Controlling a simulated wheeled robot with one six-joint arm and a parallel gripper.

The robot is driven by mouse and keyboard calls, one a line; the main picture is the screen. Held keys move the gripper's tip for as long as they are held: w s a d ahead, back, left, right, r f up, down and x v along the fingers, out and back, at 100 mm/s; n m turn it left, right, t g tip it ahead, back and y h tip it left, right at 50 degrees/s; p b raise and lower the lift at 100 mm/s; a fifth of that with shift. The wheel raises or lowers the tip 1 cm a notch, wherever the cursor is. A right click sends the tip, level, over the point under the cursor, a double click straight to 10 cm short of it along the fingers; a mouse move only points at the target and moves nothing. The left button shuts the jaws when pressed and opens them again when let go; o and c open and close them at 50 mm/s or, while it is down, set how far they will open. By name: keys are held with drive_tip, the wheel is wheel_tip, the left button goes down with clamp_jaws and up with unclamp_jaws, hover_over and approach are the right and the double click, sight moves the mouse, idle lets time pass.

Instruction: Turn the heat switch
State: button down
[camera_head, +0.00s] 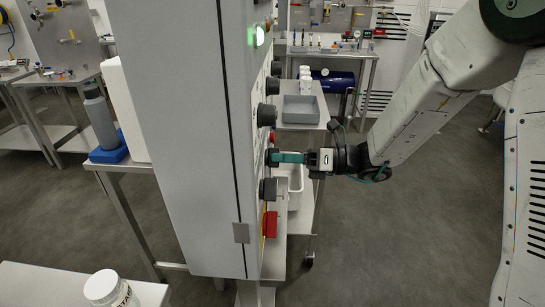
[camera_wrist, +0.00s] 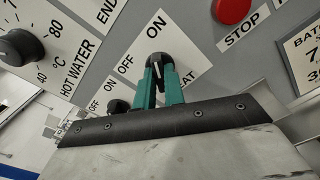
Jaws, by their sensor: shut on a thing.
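The heat switch (camera_wrist: 160,62) is a black rotary knob on the grey panel, with ON and OFF labels beside it. Its name label is mostly hidden; only the end "AT" shows. My gripper (camera_wrist: 161,84) has its two teal fingers closed on the knob, one on each side. The knob's white mark points roughly up in the wrist view, and I cannot tell surely which label it meets. In the head view my gripper (camera_head: 281,157) reaches from the right to a black knob (camera_head: 271,157) on the cabinet front, seen edge-on.
Near the switch are the hot water dial (camera_wrist: 22,47), a red stop button (camera_wrist: 231,9) and another black knob (camera_wrist: 118,107). The tall grey cabinet (camera_head: 185,130) bears more knobs and a green light (camera_head: 260,36). Open floor (camera_head: 400,240) lies to the right.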

drive_tip(key=shift+n, duration=1.1)
drive_tip(key=shift+n, duration=1)
drive_tip(key=shift+n, duration=1)
